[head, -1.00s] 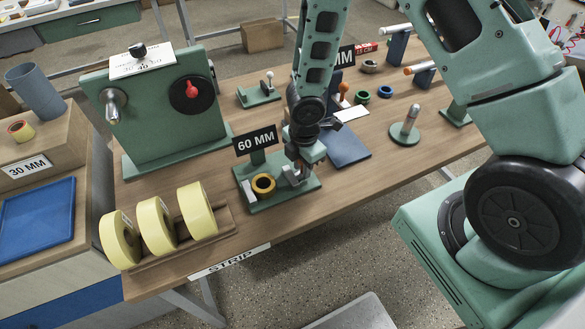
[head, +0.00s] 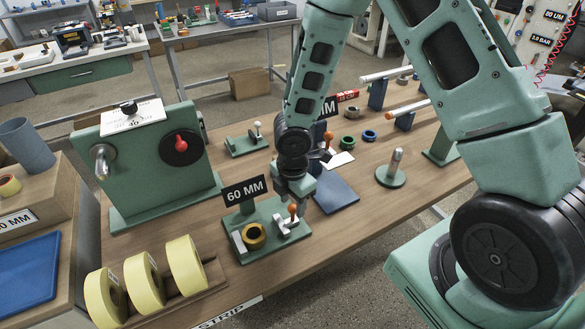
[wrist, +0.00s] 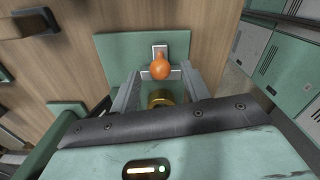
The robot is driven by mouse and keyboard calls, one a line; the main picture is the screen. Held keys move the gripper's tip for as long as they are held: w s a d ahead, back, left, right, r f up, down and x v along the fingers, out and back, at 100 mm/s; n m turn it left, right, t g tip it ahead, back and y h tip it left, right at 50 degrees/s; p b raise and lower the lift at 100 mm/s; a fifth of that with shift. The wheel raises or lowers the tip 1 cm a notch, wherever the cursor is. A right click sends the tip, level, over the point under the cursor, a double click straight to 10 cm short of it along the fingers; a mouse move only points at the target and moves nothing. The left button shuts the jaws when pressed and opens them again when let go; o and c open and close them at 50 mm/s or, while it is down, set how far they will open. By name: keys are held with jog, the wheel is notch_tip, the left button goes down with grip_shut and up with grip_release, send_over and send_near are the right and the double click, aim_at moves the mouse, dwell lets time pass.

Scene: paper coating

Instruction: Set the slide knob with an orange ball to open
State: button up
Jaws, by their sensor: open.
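A slide knob with an orange ball (head: 292,209) stands at the right end of the green base (head: 262,256) by the 60 MM sign. A yellow-brown ring (head: 253,236) sits on that base to its left. In the wrist view the orange ball (wrist: 160,66) shows between the finger ends, with a brassy ring (wrist: 160,98) nearer the camera. My gripper (wrist: 162,74) is open and empty, above and behind the knob; I cannot tell if it touches the ball. It also shows in the head view (head: 297,190). Another orange-ball knob (head: 328,137) stands farther back, partly hidden.
The 60 MM sign (head: 244,190) stands close left of my gripper. A green stand with a red knob (head: 181,143) is at left, yellow rolls (head: 145,280) in front. A blue plate (head: 336,195) and round-based post (head: 391,170) lie to the right.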

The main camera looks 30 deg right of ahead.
notch_tip(320, 180, up, 12)
jog(key=p, duration=0.1)
jog(key=shift+r, duration=0.2)
dwell(0.4)
